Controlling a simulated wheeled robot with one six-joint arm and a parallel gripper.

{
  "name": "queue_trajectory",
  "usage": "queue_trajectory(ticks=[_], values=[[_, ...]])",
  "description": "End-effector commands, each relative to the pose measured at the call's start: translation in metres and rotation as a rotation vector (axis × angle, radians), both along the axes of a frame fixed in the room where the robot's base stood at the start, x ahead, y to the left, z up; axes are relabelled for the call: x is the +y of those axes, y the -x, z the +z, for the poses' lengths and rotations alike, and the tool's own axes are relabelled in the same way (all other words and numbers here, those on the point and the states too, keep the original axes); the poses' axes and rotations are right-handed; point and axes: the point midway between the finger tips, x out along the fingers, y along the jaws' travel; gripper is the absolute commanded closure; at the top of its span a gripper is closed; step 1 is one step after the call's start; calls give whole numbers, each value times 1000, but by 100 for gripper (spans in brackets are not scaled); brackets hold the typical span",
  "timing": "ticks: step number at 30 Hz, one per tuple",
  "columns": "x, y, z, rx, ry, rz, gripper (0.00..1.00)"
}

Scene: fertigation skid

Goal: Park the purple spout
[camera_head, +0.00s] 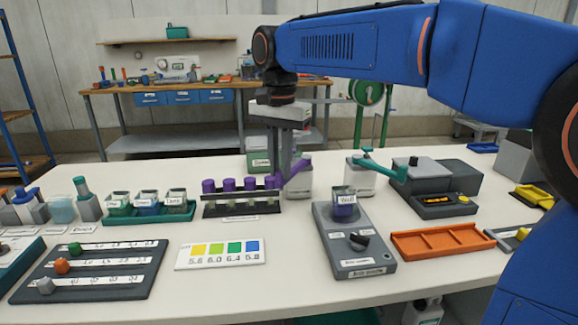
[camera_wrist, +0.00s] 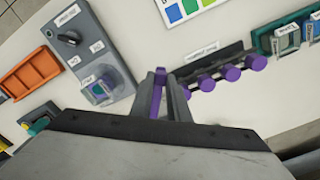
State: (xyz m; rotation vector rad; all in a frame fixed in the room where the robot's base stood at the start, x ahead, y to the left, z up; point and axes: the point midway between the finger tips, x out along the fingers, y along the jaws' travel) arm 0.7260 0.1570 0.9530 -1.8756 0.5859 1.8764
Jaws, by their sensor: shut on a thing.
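My gripper (camera_head: 283,170) is shut on the purple spout (camera_head: 298,168), just behind the right end of a black rack of purple-capped tubes. The spout slants up to the right, in front of a white jug (camera_head: 300,187). In the wrist view the spout (camera_wrist: 157,95) shows as a narrow purple strip between the two fingers of my gripper (camera_wrist: 164,85). The fingers hide part of it, and I cannot tell whether it is still joined to the jug.
The black rack (camera_head: 212,210) holds several purple-capped tubes. A grey stirrer unit (camera_head: 350,255) bears a labelled cup (camera_head: 344,205) with purple contents. A jug (camera_head: 358,182) with a green spout (camera_head: 378,166) stands behind it. An orange tray (camera_head: 442,241) lies at right.

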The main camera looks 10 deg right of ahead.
Motion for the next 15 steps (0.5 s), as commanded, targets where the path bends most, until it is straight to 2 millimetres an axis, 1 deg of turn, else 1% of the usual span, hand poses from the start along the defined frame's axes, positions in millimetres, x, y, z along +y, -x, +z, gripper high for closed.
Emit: queue_trajectory(ticks=[6,15], values=[[4,-4,1,-2,0,-35,100],[5,-4,1,-3,-1,-38,100]])
